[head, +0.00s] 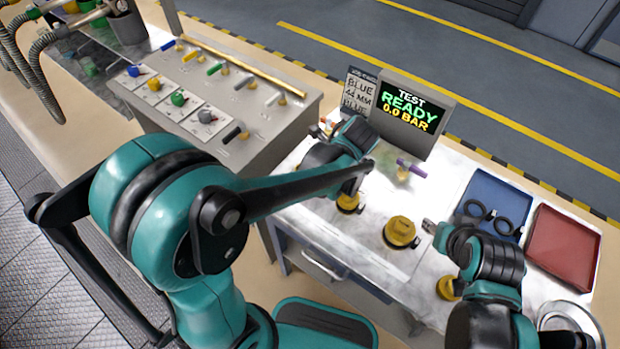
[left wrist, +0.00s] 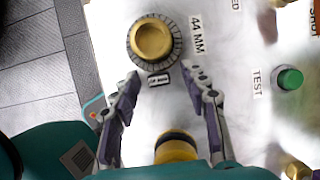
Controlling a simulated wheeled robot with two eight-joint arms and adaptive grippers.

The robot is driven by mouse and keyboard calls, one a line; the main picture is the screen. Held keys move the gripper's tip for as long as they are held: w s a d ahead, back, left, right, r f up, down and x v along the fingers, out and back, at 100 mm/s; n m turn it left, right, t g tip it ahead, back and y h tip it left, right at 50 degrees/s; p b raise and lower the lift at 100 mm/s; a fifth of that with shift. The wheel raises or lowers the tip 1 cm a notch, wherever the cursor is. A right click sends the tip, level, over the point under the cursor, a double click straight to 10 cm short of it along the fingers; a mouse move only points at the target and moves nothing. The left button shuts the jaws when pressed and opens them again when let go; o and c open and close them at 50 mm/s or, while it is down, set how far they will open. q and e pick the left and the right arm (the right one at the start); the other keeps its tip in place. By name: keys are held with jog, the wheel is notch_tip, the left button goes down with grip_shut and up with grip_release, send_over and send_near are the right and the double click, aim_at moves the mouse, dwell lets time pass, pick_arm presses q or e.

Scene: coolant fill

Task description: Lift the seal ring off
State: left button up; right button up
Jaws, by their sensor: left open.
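Two black rings lie in the blue tray (head: 478,190) at the right of the bench; the nearer-left ring (head: 475,209) and the other ring (head: 503,227) are apart from both grippers. In the left wrist view a round brass piece (left wrist: 151,38) sits inside a dark ribbed collar (left wrist: 174,55), beside a "44 MM" label. My left gripper (left wrist: 160,72) is open, its fingers spread short of that collar. A yellow piece with a dark top (left wrist: 177,138) shows between the finger bases. My right gripper (head: 429,227) is near the yellow cap (head: 400,231); its jaw state is unclear.
A red tray (head: 563,247) stands right of the blue one. A test display (head: 408,106) reads READY, 0.0 BAR. A purple-handled valve (head: 411,168) stands before it. A green button (left wrist: 289,79) lies right of the collar. A panel of coloured levers (head: 215,100) is at the left.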

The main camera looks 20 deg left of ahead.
pick_arm(q)
jog(key=shift+r, duration=0.1)
jog(key=c, duration=0.9)
